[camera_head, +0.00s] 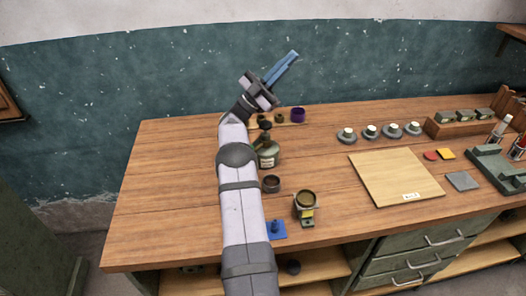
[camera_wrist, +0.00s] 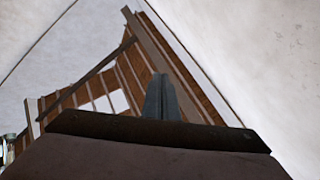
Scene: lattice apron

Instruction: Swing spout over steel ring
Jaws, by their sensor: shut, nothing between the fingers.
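My gripper (camera_head: 292,55) is raised above the back of the bench, its blue fingers together and empty, pointing up and right. In the wrist view the closed fingers (camera_wrist: 161,92) stand against the ceiling, touching nothing. I cannot clearly make out a spout or a steel ring. A dark round cup or ring (camera_head: 271,184) sits just right of my arm. A blue base with a short post (camera_head: 277,229) is partly hidden by my arm.
A green bottle (camera_head: 267,153) stands close to my arm. A purple cup (camera_head: 298,114) is at the back edge. Several grey discs with pale knobs (camera_head: 370,131) line the back right. A pale board (camera_head: 396,177) lies right of centre. The bench's left (camera_head: 165,190) is clear.

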